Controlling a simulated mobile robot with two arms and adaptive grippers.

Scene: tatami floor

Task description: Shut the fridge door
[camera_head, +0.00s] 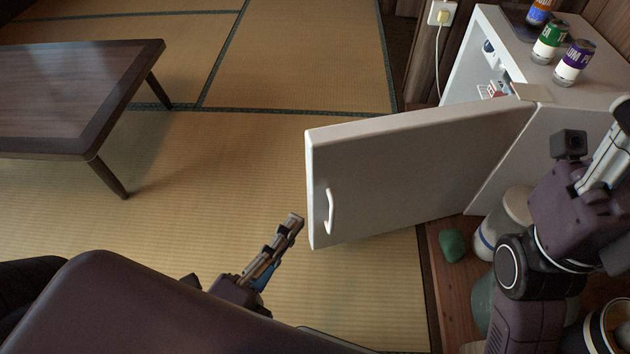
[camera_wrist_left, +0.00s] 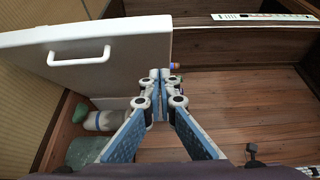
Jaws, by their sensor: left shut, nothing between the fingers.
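The small white fridge (camera_head: 565,130) stands at the right with its door (camera_head: 420,160) swung wide open to the left. The door's white handle (camera_head: 330,211) is on the face toward me, near its free edge. My left gripper (camera_head: 294,220) is shut and empty, just left of the door's free lower corner, apart from the handle.
Several cans stand on the fridge, including a green one (camera_head: 550,42) and a purple one (camera_head: 574,63). A low wooden table (camera_head: 70,90) is at the left. A green lump (camera_head: 452,245) and a jar (camera_head: 505,220) lie below the door. The tatami between is free.

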